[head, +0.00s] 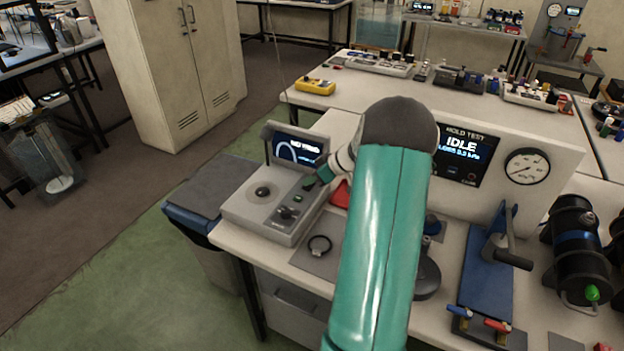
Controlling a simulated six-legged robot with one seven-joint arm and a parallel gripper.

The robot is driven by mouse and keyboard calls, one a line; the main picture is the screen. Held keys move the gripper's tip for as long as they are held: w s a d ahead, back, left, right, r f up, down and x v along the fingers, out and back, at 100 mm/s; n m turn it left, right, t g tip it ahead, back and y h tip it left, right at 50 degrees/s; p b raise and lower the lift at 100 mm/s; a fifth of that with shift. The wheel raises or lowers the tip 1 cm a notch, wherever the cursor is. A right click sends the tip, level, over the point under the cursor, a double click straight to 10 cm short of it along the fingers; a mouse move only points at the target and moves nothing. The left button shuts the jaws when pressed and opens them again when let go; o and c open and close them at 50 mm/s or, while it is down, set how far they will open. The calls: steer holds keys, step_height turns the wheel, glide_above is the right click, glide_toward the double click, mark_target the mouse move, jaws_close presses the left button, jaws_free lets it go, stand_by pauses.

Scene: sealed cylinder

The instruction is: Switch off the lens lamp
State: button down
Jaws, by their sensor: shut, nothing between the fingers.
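A grey bench unit (278,202) stands at the left end of the near bench, with a raised lit screen (298,150) at its back. Its top carries a dark round lens-like part (263,192), a small green button or light (298,198) and a dark knob (285,212). I cannot tell which of these is the lens lamp's switch. My gripper (310,186) is shut and empty, over the right side of this unit, just above and right of the green button. Whether its tips touch the panel is not clear. My teal arm hides the bench right of it.
A panel with an IDLE display (462,150) and a gauge (527,167) stands behind. A blue clamp stand (486,270) is at right.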

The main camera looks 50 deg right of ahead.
steer(key=shift+a+f+h, duration=0.15)
steer(key=shift+f+h, duration=0.05)
steer(key=shift+h, duration=0.1)
steer(key=shift+w+d+r, duration=0.15)
steer(key=shift+d, duration=0.45)
steer(key=shift+d+r, duration=0.15)
steer(key=shift+d, duration=0.05)
